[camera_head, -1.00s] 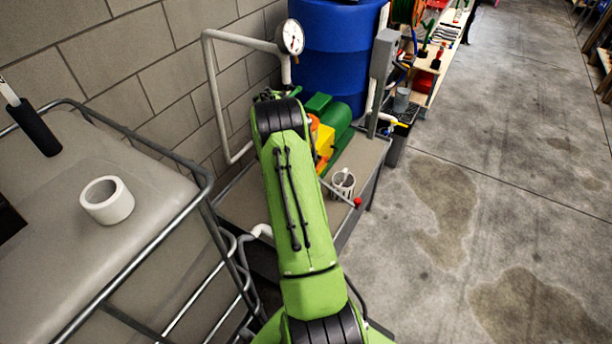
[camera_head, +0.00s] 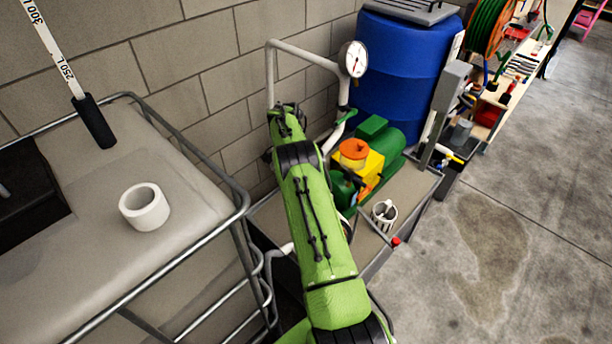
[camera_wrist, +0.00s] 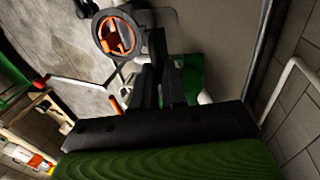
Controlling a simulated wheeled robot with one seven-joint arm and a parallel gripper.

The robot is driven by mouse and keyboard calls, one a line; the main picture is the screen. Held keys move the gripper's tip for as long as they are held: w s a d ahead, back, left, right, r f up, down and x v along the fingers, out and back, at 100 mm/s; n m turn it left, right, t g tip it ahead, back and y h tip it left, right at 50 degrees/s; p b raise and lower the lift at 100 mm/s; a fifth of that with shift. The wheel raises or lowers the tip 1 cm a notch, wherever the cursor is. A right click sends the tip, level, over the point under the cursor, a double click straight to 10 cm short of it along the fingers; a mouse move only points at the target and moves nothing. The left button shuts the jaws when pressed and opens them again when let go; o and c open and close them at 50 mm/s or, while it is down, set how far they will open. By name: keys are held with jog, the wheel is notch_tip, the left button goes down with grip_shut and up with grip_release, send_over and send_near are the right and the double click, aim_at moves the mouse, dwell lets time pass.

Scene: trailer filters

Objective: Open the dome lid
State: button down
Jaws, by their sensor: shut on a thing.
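In the wrist view, my gripper (camera_wrist: 158,66) has its dark fingers close together, shut on a dark handle-like part (camera_wrist: 157,42). A round dark ring with an orange inside (camera_wrist: 118,35) lies just left of that part. I cannot tell for sure whether this is the dome lid or the opening beneath it. In the head view, a yellow and orange housing (camera_head: 366,166) with a round orange top (camera_head: 353,149) sits beside a green motor (camera_head: 383,140). My arm hides most of the gripper there.
A pressure gauge (camera_head: 354,59) on a white pipe and a blue drum (camera_head: 405,75) stand behind. Floor at right is clear.

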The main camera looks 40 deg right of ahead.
jog(key=shift+w+f, duration=0.1)
jog(key=shift+f, duration=0.35)
jog(key=c, duration=1.2)
grip_release()
jog(key=shift+d, duration=0.1)
jog(key=shift+o, duration=0.2)
jog(key=shift+r, duration=0.1)
jog(key=s+p+v, duration=0.1)
jog(key=s+v, duration=0.1)
jog(key=v, duration=0.8)
jog(key=shift+r+p, duration=0.15)
jog(key=shift+p, duration=0.2)
jog(key=shift+d, duration=0.15)
